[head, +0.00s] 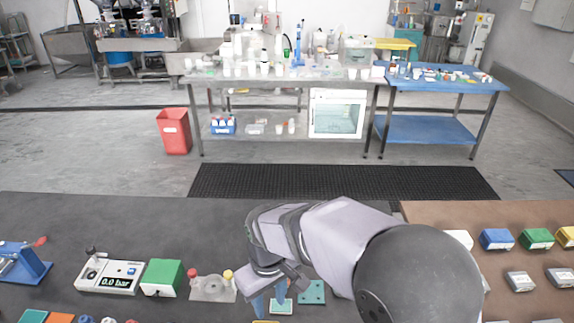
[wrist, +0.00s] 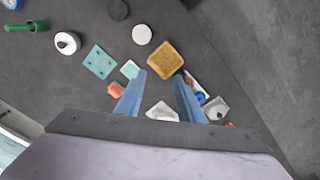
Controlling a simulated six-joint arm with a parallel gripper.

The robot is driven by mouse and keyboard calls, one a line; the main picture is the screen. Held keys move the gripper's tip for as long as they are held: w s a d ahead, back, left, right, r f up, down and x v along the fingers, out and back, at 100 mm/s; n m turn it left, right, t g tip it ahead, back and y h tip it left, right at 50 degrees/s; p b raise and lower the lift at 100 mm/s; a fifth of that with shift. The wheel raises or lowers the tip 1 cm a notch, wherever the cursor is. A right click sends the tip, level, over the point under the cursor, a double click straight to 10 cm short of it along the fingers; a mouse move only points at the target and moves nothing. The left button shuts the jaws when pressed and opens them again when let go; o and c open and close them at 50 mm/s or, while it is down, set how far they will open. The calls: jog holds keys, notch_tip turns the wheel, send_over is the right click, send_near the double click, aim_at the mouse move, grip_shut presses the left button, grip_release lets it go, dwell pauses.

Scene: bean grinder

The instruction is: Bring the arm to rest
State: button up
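My gripper (head: 268,309) is in the lower middle of the head view, low over the dark worktop (head: 120,215). Its two blue fingers stand apart. In the wrist view my gripper (wrist: 160,84) also shows a clear gap between the fingers, with nothing held in it. An ochre square plate (wrist: 165,60) lies beyond the fingertips. A teal square plate (wrist: 100,62) with holes and a small pale teal tile (wrist: 130,69) lie to the left. My arm hides part of the worktop in the head view.
Several coloured boxes, one blue (head: 497,239), stand on the brown board at right. The worktop's far strip is clear.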

jog(key=s+d+f+m+g, duration=0.1)
jog(key=s+d+f+m, duration=0.1)
jog(key=s+d, duration=0.45)
jog(key=s+d+f+m, duration=0.25)
jog(key=s+d, duration=0.25)
jog(key=d, duration=0.3)
jog(key=w+d+r+m, duration=0.2)
jog(key=d+m, duration=0.1)
jog(key=d, duration=0.2)
jog(key=shift+d+r+t, duration=0.15)
jog(key=shift+r+t, duration=0.15)
dwell(1.2)
jog(key=o, duration=0.5)
jog(key=shift+c, duration=0.2)
jog(key=shift+f, duration=0.1)
